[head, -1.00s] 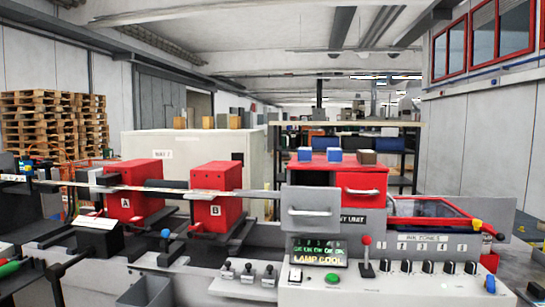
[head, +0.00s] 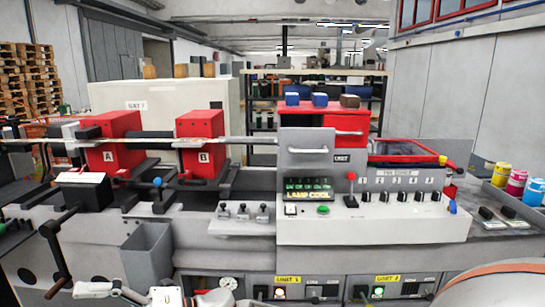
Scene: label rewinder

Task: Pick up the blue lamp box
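Two small blue boxes stand on top of a red drawer cabinet at the back of the machine in the head view: a left one (head: 292,99) and one beside it (head: 320,100). A brown box (head: 350,101) stands to their right. I cannot tell which blue box is the lamp box; no lettering is readable on either. Pale parts, apparently of my arms, show at the bottom edge, well below and in front of the boxes. No gripper fingertips can be made out.
A grey control panel (head: 400,228) with knobs and a red-topped lever (head: 351,182) stands in front of the red cabinet (head: 350,124). Red units A (head: 110,156) and B (head: 201,155) are left. An open grey bin (head: 148,262) is at front left. Colored cans (head: 517,183) stand right.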

